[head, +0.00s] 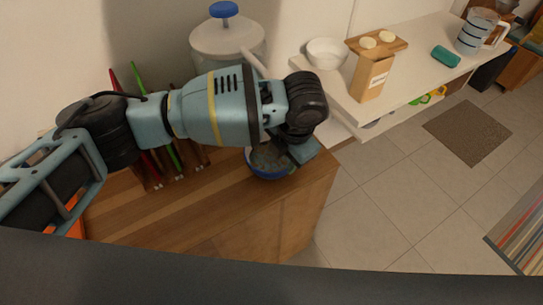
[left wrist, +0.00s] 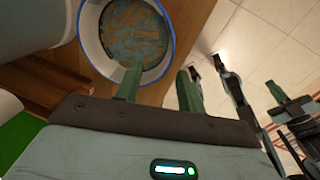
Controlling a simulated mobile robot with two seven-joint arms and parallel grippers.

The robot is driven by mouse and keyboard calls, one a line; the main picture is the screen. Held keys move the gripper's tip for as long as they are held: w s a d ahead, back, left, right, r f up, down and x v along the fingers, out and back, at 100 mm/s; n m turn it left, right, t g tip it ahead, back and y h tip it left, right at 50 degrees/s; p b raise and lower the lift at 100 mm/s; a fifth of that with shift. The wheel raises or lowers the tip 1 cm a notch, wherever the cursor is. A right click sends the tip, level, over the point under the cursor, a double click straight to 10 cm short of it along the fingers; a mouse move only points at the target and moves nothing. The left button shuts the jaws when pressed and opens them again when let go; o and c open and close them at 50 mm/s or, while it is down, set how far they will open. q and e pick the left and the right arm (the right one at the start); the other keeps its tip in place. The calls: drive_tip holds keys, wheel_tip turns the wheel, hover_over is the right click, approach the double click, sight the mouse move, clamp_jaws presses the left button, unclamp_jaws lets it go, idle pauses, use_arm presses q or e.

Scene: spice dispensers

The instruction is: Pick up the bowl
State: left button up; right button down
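A small blue-rimmed bowl (head: 267,174) with grey-brown contents stands on the wooden counter near its right end. It shows from above in the left wrist view (left wrist: 88,35). My left gripper (left wrist: 161,72) is open at the near side of this bowl. One green finger overlaps the rim and inside; the other is outside the bowl, to the right. I cannot tell whether a finger touches it. In the head view my left wrist hides part of the bowl and most of the gripper.
A white pot with a blue knob (head: 224,38) stands behind my left arm. On the white shelf are a white bowl (head: 326,53), a wooden dispenser (head: 372,75) and a measuring jug (head: 478,32).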

sight(287, 166)
use_arm(q)
drive_tip(key=f, duration=0.4)
drive_tip(key=shift+w+d+f, duration=0.15)
drive_tip(key=shift+w+d, duration=0.2)
drive_tip(key=shift+d, duration=0.05)
drive_tip(key=shift+a+f, duration=0.1)
drive_tip(key=shift+f, duration=0.35)
clamp_jaws()
